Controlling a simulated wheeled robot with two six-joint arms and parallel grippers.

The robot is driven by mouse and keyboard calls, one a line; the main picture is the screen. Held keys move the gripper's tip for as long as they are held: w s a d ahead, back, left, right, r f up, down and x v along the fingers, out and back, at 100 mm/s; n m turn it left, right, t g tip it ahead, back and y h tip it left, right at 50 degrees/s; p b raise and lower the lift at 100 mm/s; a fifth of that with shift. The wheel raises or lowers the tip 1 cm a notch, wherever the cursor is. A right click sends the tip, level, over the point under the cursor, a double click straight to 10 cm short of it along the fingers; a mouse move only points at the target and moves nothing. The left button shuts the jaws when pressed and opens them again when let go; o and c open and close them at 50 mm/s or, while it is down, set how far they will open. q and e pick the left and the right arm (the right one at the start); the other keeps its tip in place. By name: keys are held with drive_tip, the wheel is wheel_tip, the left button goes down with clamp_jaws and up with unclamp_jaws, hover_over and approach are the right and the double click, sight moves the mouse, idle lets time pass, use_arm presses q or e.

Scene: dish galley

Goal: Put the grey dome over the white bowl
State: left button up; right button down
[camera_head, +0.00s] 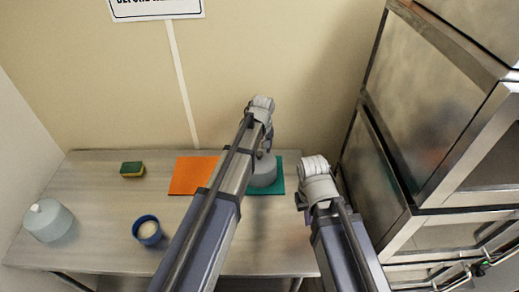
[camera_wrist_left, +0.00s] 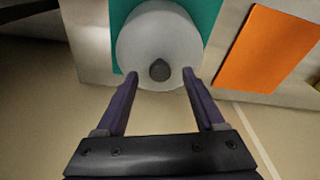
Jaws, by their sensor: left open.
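The grey dome (camera_head: 264,172) sits on a teal mat (camera_head: 280,186) at the back of the table, partly hidden by my left arm. In the left wrist view the dome (camera_wrist_left: 158,42) shows from above with a dark knob (camera_wrist_left: 160,70). My left gripper (camera_wrist_left: 161,74) is open, its fingertips on either side of the knob with gaps. My right arm ends to the right of the teal mat; its jaws are not visible. I cannot make out a separate white bowl. A blue round vessel (camera_head: 139,237) with a white inside stands at the front.
A pale, knobbed dome-like thing (camera_head: 49,224) stands at the table's left end. A yellow-green sponge (camera_head: 132,169) and an orange mat (camera_head: 188,176) lie towards the back. A metal cabinet (camera_head: 420,85) stands on the right. The table between the pale dome and the sponge is clear.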

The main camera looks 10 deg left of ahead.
use_arm(q)
wheel_tip(320, 180, up, 7)
drive_tip(key=s+p, duration=0.1)
drive_tip(key=p, duration=0.5)
drive_tip(key=shift+d, duration=0.25)
drive_tip(key=s+d+f+m+b, duration=0.2)
drive_tip(key=s+f+m+b, duration=0.1)
drive_tip(key=s, duration=0.5)
drive_tip(key=s+d+f+m+g+b, duration=0.1)
drive_tip(key=s+d+f+m+b, duration=0.1)
drive_tip(key=s, duration=0.6)
drive_tip(key=s+d+f+m+b, duration=0.3)
drive_tip(key=s+f+m+b, duration=0.1)
drive_tip(key=s, duration=0.4)
drive_tip(key=shift+s+f+g+b, duration=0.15)
drive_tip(key=shift+f+g+b, duration=0.3)
drive_tip(key=shift+f, duration=0.3)
drive_tip(key=shift+d, duration=0.1)
